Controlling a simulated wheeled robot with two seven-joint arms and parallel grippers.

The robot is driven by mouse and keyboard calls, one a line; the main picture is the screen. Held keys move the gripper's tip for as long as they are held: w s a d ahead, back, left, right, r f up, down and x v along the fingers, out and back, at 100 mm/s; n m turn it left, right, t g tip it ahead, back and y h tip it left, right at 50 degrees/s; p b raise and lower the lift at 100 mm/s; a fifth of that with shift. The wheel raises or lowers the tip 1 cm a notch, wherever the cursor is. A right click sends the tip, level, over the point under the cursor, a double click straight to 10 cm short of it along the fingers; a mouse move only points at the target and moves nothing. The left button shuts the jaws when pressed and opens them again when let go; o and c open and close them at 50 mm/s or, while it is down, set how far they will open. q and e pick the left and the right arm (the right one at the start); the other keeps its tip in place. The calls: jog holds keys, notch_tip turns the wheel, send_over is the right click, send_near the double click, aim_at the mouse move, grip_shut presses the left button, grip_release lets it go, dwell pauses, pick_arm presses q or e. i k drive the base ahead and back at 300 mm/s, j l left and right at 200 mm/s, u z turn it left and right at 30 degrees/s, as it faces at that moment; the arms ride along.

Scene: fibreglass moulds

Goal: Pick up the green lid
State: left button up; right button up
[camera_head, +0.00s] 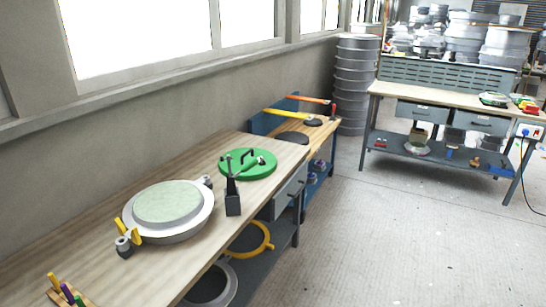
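The green lid (262,170) is a round green disc with a dark handle on top. It lies on the wooden top of the long workbench (120,205) by the wall, near that bench's far end. A dark upright device with a square base (233,205) stands at the bench's front edge, just in front of the lid, and its thin upper part overlaps the lid in view. A light-coloured piece also crosses the lid, and I cannot tell whether it rests on it. Neither of my grippers is in view.
A round grey mould (168,205) with a pale green top and yellow clamp sits nearer on the bench. Coloured-handled tools (66,292) stand at lower left. A yellow ring (250,240) lies on the lower shelf. Another bench (450,97) stands at right; the floor between is clear.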

aim_at(247, 158)
jog(key=i+l, duration=0.2)
jog(key=l, duration=0.15)
jog(key=i+l, duration=0.15)
jog(key=l, duration=0.2)
jog(key=i+l, duration=0.2)
jog(key=l, duration=0.2)
jog(key=i+l+z, duration=0.1)
jog(key=l, duration=0.25)
jog(key=i, duration=0.05)
